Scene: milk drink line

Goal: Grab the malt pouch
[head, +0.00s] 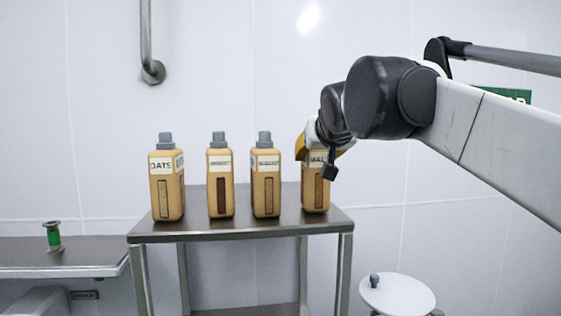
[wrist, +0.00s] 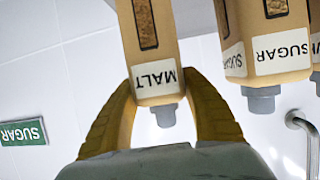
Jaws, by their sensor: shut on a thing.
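The malt pouch (wrist: 150,50) is a tan bottle-shaped container with a grey cap and a white label reading MALT. In the wrist view it appears upside down, between the two yellow fingers of my gripper (wrist: 163,110), which are shut on it near its label and cap end. In the head view the malt pouch (head: 315,190) is the rightmost on the steel table, upright at its right end. My gripper (head: 318,150) is around its top there, and hides its cap and part of its label. I cannot tell whether its base touches the table.
Three similar tan pouches stand in a row to the left: oats (head: 167,185), an unreadable one (head: 220,183) and sugar (head: 265,183). They stand on the steel table (head: 240,228). A lower bench (head: 60,262) is at left, and a round white lid (head: 397,295) at lower right.

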